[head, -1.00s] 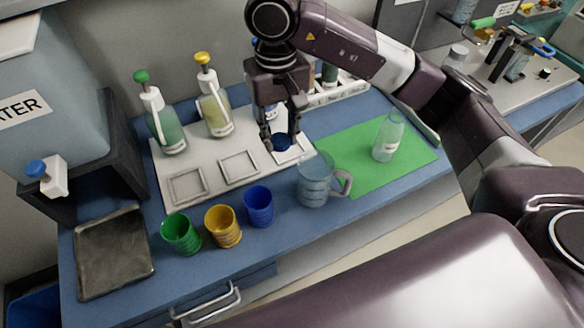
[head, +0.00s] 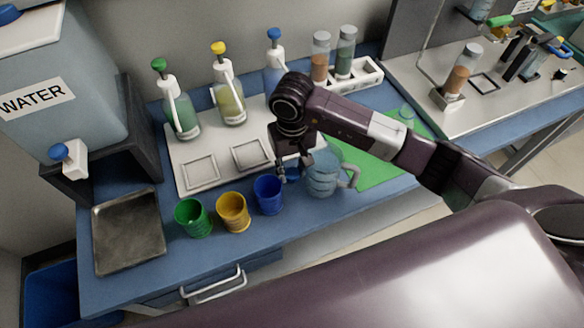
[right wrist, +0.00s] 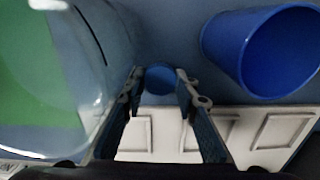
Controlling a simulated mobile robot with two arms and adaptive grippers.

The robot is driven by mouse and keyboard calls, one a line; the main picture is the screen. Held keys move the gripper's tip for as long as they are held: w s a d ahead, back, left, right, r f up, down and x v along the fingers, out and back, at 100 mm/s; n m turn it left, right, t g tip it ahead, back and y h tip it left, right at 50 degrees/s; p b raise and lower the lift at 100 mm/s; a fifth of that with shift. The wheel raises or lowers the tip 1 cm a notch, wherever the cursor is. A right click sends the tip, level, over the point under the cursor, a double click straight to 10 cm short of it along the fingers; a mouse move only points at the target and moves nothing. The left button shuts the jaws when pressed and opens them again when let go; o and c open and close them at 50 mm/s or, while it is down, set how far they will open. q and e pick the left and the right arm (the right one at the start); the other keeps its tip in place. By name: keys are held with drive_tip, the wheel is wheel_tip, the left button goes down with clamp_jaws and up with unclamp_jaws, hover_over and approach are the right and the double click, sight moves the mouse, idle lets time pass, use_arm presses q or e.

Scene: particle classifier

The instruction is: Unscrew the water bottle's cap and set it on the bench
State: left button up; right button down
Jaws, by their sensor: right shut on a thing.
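My right gripper (head: 290,168) is low over the blue bench (head: 330,212), between the blue cup and the clear jug. Its fingers are shut on a small round blue cap, which shows between the fingertips in the right wrist view (right wrist: 160,79). A small gap or contact between cap and bench cannot be told. My left gripper is not in view.
The blue cup (head: 268,195) and clear jug (head: 321,180) stand close on either side of the gripper. Yellow (head: 232,212) and green (head: 193,217) cups stand further left. A white board (head: 225,178) with pump bottles lies behind. The bench front right of the jug is clear.

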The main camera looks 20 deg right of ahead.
drive_tip(key=shift+f, duration=0.25)
drive_tip(key=shift+f+b, duration=0.1)
drive_tip(key=shift+b, duration=0.2)
drive_tip(key=c, duration=1.8)
unclamp_jaws()
